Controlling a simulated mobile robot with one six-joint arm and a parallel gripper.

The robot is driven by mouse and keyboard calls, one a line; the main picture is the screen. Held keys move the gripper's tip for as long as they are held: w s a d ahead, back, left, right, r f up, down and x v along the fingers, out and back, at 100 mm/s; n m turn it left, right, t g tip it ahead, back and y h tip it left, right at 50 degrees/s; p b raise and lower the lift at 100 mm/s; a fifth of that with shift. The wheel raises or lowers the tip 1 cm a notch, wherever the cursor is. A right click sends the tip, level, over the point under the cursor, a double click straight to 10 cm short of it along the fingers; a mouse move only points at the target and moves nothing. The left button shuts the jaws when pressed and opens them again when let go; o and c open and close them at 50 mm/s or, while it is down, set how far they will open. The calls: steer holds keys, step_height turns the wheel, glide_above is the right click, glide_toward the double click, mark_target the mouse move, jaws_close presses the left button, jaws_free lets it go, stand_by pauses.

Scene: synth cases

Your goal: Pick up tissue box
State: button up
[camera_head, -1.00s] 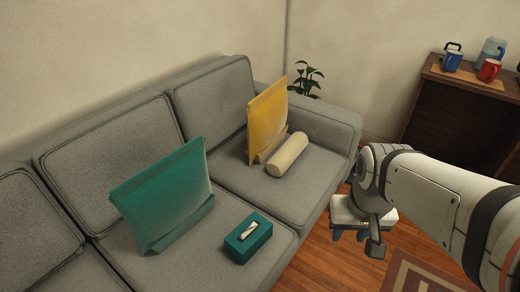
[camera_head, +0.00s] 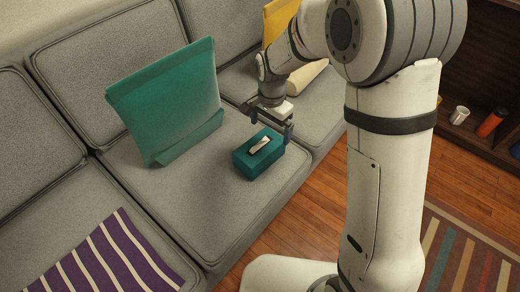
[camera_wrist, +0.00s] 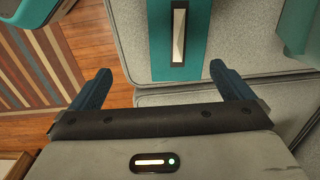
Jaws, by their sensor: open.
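The tissue box (camera_head: 246,163) is a teal box with a white tissue in a slot on top. It sits on the grey sofa seat near its front edge. My gripper (camera_head: 270,122) is open and empty, pointing down just above and beyond the box's far end in the head view. In the wrist view the box (camera_wrist: 197,40) lies ahead of the open fingers (camera_wrist: 160,86), its tissue slot lined up between them. Contact between fingers and box cannot be told.
A teal cushion (camera_head: 165,95) leans on the backrest left of the box. A yellow cushion (camera_head: 280,18) and cream bolster (camera_head: 308,75) are partly hidden behind my arm. A striped purple cloth (camera_head: 105,260) lies on the sofa (camera_head: 190,205). Shelves with a cup (camera_head: 460,115) stand right.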

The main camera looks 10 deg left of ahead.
mark_target(260, 146)
steer(key=shift+m, duration=0.4)
steer(key=a+f, duration=0.1)
steer(key=f, duration=0.1)
steer(key=a+f+b, duration=0.1)
steer(key=f, duration=0.1)
steer(key=a+f, duration=0.1)
steer(key=f, duration=0.1)
steer(key=shift+w+f+b, duration=0.15)
steer(key=shift+w+b, duration=0.2)
step_height(260, 146, down, 5)
steer(key=b, duration=0.3)
steer(key=shift+w+f, duration=0.1)
steer(key=c, duration=0.9)
steer(key=shift+c, duration=0.2)
